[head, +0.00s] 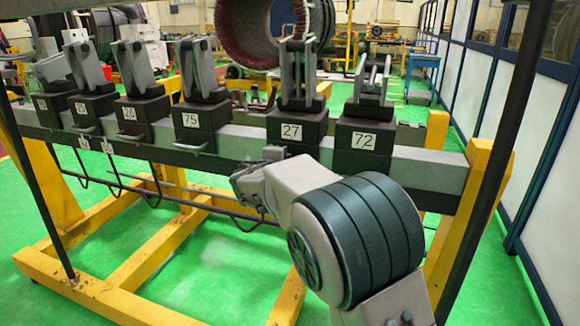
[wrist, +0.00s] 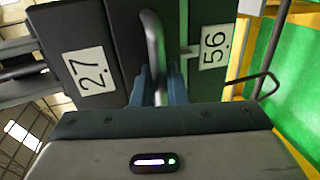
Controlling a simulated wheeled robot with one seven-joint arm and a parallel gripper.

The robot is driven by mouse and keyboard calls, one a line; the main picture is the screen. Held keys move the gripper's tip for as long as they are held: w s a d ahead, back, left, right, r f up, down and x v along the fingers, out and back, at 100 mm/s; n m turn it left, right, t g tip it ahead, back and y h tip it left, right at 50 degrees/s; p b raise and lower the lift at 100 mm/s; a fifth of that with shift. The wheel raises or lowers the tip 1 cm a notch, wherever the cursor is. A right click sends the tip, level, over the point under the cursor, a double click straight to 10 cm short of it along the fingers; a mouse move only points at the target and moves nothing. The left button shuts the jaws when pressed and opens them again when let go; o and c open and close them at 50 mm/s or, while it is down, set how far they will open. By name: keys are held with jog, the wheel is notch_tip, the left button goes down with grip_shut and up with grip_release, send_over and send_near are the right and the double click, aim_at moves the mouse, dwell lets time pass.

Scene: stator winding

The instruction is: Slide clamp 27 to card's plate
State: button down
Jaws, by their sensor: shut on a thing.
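Clamp 27 (head: 291,128) is a dark block with a grey toggle on top. It sits on the grey rail (head: 240,137), close beside clamp 72 (head: 360,138). Its 27 label also shows sideways in the wrist view (wrist: 87,79). My gripper (wrist: 160,88) is shut on the clamp's grey bar handle (wrist: 152,42); in the head view my wrist and arm reach in from the lower right. A white plate marked 56 (wrist: 214,47) shows beside the handle in the wrist view. In the head view my arm may hide it.
Clamp 75 (head: 198,117) stands left of clamp 27, with bare rail between them. Several more clamps crowd the rail's left part. Small plates (head: 83,143) sit on the rail's front there. A yellow frame (head: 140,265) holds the rail; hooks and a dark bar hang below.

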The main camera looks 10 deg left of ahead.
jog(key=c, duration=1.5)
grip_release()
jog(key=shift+a, duration=0.15)
jog(key=shift+c, duration=0.2)
jog(key=v, duration=1.4)
jog(key=shift+b, duration=0.45)
jog(key=shift+w, duration=0.1)
